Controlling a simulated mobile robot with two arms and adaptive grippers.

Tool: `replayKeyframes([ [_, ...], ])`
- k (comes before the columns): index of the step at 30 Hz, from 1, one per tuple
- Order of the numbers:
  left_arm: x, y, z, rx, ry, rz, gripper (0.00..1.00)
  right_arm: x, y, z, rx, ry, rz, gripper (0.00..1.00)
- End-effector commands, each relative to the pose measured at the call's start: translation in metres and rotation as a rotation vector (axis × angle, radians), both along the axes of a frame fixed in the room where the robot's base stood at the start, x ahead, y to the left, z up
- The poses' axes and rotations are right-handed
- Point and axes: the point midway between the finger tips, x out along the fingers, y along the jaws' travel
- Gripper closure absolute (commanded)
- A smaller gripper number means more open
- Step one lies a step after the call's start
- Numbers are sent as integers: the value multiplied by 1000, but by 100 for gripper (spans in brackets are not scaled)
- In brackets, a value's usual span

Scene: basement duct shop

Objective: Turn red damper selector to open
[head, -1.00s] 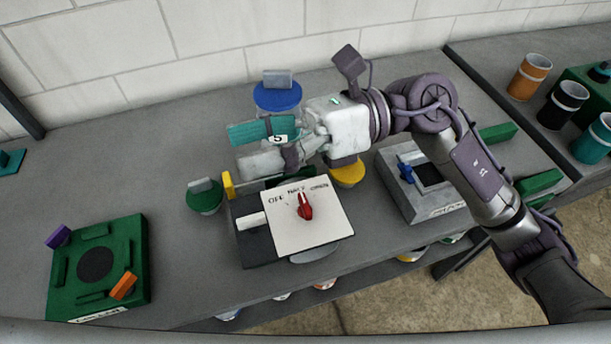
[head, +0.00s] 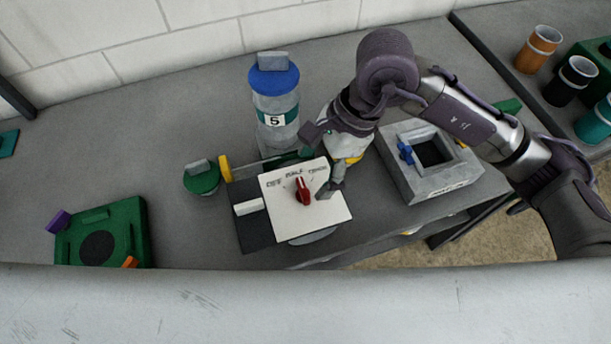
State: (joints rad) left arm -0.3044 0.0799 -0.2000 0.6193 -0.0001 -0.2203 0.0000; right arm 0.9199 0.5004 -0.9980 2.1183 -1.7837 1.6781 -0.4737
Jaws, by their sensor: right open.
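The red damper selector (head: 303,190) sits on a white plate (head: 285,222) with three labels along its top edge. The labels are small and hard to read; the selector's handle points up toward the middle one. My right gripper (head: 331,189) is open, pointing down over the plate's right part, just right of the selector. It appears apart from the selector, and nothing shows between its fingers. Part of it is hidden behind its own wrist. My left gripper is not in view.
A blue-lidded canister (head: 275,100) marked 5 stands behind the plate. A green-lidded jar (head: 202,178) is left. A grey box with a blue knob (head: 430,170) is right. A green fixture (head: 100,232) is at far left.

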Motion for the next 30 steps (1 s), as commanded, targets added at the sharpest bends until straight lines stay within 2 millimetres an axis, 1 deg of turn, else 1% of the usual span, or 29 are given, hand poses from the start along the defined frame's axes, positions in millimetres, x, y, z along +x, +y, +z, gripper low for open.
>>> replayKeyframes([
  [1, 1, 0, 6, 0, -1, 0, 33, -2, 4, -7, 0, 7, 0, 21],
  [3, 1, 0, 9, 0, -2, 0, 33, -4, 8, -18, 0, 5, 1, 21],
  [6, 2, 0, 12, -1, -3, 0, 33, -5, 14, -31, 1, 4, 0, 21],
  [9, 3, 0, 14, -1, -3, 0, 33, -5, 17, -40, 0, 2, -1, 21],
  [13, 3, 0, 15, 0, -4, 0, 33, -6, 19, -46, 2, 1, -1, 21],
  [20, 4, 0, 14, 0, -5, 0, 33, -6, 19, -47, 1, -1, 0, 21],
  [21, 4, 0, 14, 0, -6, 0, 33, -6, 19, -47, 2, 0, 0, 24],
  [23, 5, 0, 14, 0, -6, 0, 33, -6, 19, -47, 2, 0, 0, 34],
  [30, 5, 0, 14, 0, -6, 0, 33, -6, 19, -46, 2, 0, 0, 74],
])
